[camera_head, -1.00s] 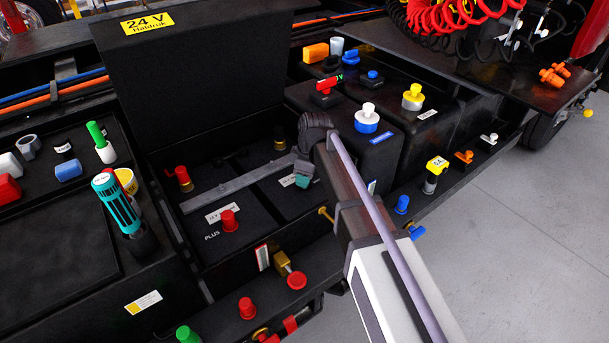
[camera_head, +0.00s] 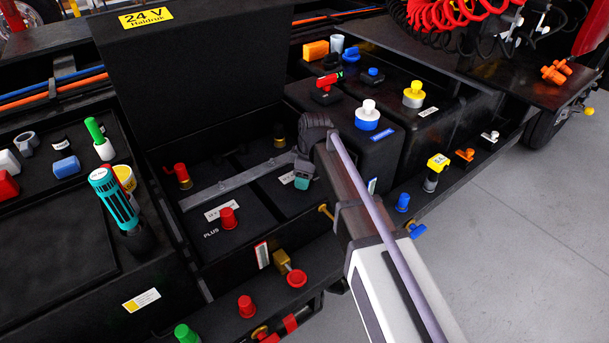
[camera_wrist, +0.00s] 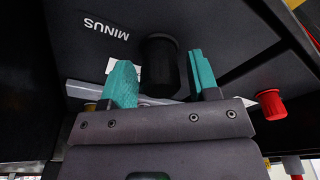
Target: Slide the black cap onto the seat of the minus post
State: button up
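The black cap (camera_wrist: 159,62) stands beside the MINUS lettering (camera_wrist: 110,26) in the wrist view. It lies between the two teal fingers of my gripper (camera_wrist: 163,82), with a gap on each side. My gripper is open. The minus post and its seat are hidden under or behind the cap, so I cannot tell how far down the cap sits. In the head view my gripper (camera_head: 302,182) is low over the right part of the battery box; the cap is hidden there by my arm.
A red cap (camera_head: 228,218) stands by the PLUS lettering; it also shows in the wrist view (camera_wrist: 270,104). A grey bar (camera_head: 235,182) crosses the box behind my gripper. The raised lid (camera_head: 190,80) stands at the back. A brass fitting (camera_head: 290,268) is on the front ledge.

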jog(key=shift+o, duration=0.6)
jog(key=shift+r, duration=0.1)
notch_tip(320, 180, up, 10)
jog(key=d+p, duration=0.1)
jog(key=p, duration=0.9)
jog(key=shift+s+d+r+p, duration=0.15)
jog(key=shift+d+r+p, duration=0.1)
jog(key=shift+d+p, duration=0.1)
